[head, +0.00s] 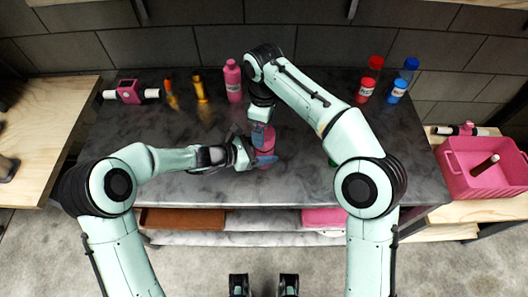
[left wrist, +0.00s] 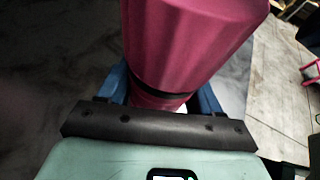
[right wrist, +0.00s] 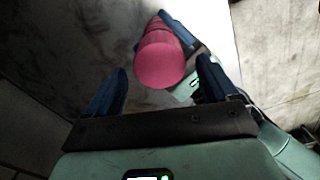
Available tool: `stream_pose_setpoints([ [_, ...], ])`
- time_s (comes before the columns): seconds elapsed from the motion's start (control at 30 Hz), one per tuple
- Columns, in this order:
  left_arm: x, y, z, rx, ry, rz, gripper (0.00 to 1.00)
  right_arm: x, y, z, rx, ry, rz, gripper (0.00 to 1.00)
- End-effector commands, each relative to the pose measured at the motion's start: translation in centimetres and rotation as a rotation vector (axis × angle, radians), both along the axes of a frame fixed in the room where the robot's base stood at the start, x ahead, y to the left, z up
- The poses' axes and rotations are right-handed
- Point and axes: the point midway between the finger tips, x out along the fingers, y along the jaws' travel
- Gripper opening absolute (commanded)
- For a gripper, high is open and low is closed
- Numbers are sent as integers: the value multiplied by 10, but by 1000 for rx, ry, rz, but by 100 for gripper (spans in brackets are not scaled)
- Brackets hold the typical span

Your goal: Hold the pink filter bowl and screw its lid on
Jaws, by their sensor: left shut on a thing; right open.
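The pink filter bowl (head: 271,140) is over the middle of the dark table in the head view, partly hidden by my grippers. My left gripper (head: 262,158) is shut on it from the left. In the left wrist view the ribbed pink body (left wrist: 190,40) fills the top, with a dark band across it between the blue fingers. In the right wrist view its smooth round pink end (right wrist: 160,65) faces my right gripper (right wrist: 159,88), which is open around empty space just short of it. I cannot tell where the lid begins or whether it is seated.
A pink filter head with white pipes (head: 130,92), orange and yellow items (head: 200,88) and a pink bottle (head: 233,80) stand along the back left. Red and blue containers (head: 366,88) stand at the back right. A pink crate (head: 470,185) is on the right side table.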

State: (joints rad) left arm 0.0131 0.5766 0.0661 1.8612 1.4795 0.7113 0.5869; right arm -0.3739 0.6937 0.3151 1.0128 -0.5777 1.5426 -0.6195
Motion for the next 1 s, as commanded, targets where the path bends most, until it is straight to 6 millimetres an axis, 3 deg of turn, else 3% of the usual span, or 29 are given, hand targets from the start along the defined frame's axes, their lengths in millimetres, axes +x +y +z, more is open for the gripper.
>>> stream_pose_setpoints([
  [0.53,0,0,0,-1,0,-1,0,0,1,28,1,0,946,87],
  [0.73,0,0,0,-1,0,-1,0,1,0,33,1,-1,1088,87],
  [1.0,0,0,0,-1,0,-1,0,1,0,33,0,0,1100,87],
])
